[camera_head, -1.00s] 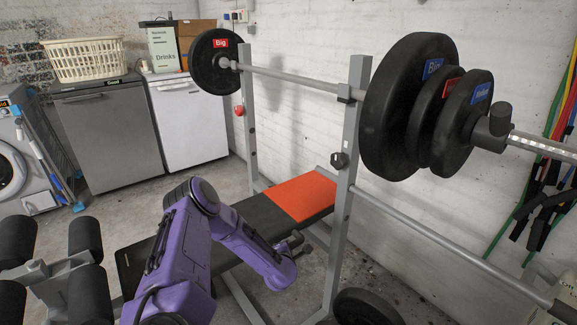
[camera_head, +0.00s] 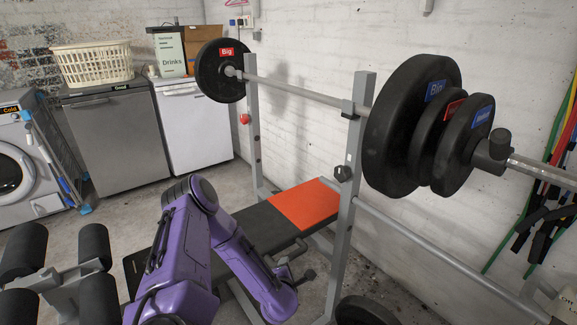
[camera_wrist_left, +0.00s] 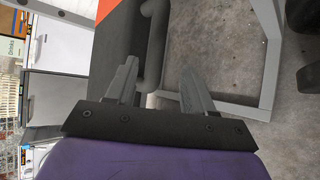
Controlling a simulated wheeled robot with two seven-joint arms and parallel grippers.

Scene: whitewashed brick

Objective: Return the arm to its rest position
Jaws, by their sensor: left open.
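My purple left arm comes up from the bottom of the head view and bends down to the right. Its left gripper (camera_head: 296,262) is beside the weight bench (camera_head: 262,228), low in front of the rack post. In the left wrist view the two grey fingers (camera_wrist_left: 160,82) stand apart with nothing held between them. The dark bench edge and a grey frame tube show beyond them. My right gripper is in neither view.
A barbell (camera_head: 305,93) with black plates (camera_head: 408,125) rests on the grey rack (camera_head: 348,180). Padded rollers (camera_head: 95,247) are at lower left. A fridge (camera_head: 115,140), a white cabinet (camera_head: 193,125) and a washing machine (camera_head: 22,165) line the back. Some floor between is clear.

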